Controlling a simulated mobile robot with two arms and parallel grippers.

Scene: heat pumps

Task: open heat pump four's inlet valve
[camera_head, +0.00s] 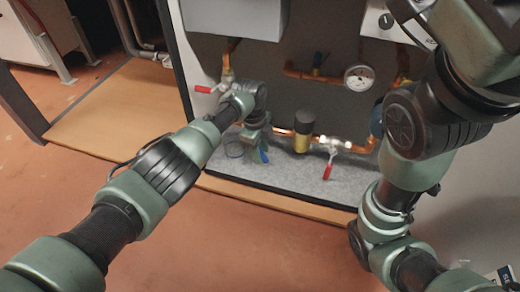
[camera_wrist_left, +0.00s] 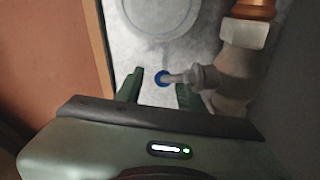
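My left gripper (camera_head: 258,148) reaches down to the pipework low on the panel. In the left wrist view its two fingers (camera_wrist_left: 158,94) are apart. A small valve with a blue end (camera_wrist_left: 162,78) and a grey stem lies between or just beyond the fingertips; contact cannot be told. In the head view a blue handle (camera_head: 263,155) shows at the gripper's tip, partly hidden by it. A red-handled valve (camera_head: 328,168) sits on the copper pipe to the right, its handle pointing down. Another red handle (camera_head: 203,89) points left, higher up. No heat pump number is readable. My right gripper is out of view.
A pressure gauge (camera_head: 359,77) and a black-and-brass fitting (camera_head: 302,138) are on the pipes. My right arm covers the right side. The red floor (camera_head: 240,245) in front is clear.

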